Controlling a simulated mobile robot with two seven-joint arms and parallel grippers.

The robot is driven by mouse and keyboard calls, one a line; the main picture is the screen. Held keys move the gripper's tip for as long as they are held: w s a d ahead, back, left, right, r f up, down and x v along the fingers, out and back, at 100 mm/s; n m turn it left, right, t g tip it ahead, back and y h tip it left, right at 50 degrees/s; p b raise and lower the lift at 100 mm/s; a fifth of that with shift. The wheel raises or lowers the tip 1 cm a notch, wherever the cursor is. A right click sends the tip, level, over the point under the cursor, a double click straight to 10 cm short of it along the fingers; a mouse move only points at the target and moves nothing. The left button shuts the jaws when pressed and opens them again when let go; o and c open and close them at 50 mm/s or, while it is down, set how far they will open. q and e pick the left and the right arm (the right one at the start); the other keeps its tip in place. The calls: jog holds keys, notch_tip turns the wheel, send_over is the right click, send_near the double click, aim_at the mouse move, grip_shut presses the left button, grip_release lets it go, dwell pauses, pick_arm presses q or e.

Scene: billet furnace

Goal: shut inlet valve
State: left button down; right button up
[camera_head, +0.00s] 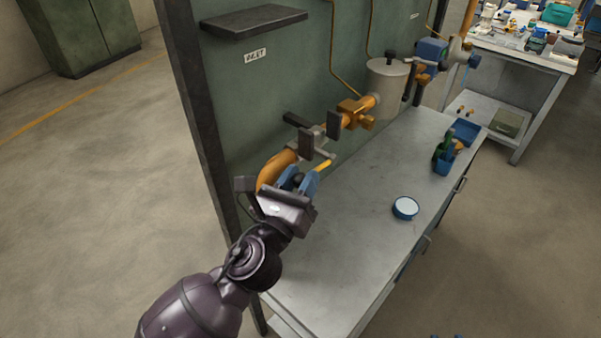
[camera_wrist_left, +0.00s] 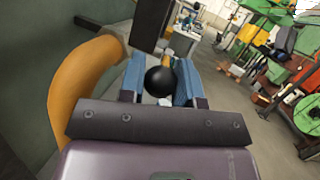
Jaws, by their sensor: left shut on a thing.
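The inlet valve (camera_head: 309,141) sits on the orange pipe (camera_head: 277,166) in front of the green panel, with dark blocks at its body. A short yellow lever (camera_head: 323,165) shows below the valve in the head view. My left gripper (camera_head: 299,181) reaches up from the lower left, its blue fingers shut on a black ball knob (camera_wrist_left: 160,81). In the left wrist view the knob lies between the fingers (camera_wrist_left: 158,86), with a bit of yellow behind it. The join of knob and lever is partly hidden. Small blue tips (camera_head: 445,336) at the bottom edge may be my right gripper.
The steel bench (camera_head: 340,260) holds a round blue-rimmed dish (camera_head: 405,208) and a blue holder (camera_head: 444,165) with green-handled items. A grey cylinder (camera_head: 386,82) stands farther along the pipe. A dark shelf (camera_head: 254,21) juts from the panel. The bench front is mostly clear.

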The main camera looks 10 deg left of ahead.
pick_arm(q)
jog(key=shift+r+g+p, duration=0.3)
jog(key=shift+r+g, duration=0.1)
jog(key=shift+r, duration=0.1)
jog(key=shift+w+d+r+m+g+y, duration=0.1)
jog(key=shift+r+m+g+y, duration=0.1)
jog(key=shift+m+g+y, duration=0.1)
jog(key=shift+w+d+r+m+g+y, duration=0.1)
jog(key=shift+w+r+m+g+y, duration=0.05)
jog(key=shift+r+g, duration=0.3)
jog(key=shift+w+d+r+m+g+y, duration=0.1)
jog(key=shift+r+m+g+y, duration=0.05)
jog(key=shift+r+g, duration=0.3)
jog(key=shift+w+d+r+g+y, duration=0.15)
jog(key=shift+w+r+g+y, duration=0.2)
jog(key=shift+r+g, duration=0.35)
pick_arm(e)
jog(key=shift+s+r, duration=0.25)
jog(key=shift+s, duration=0.25)
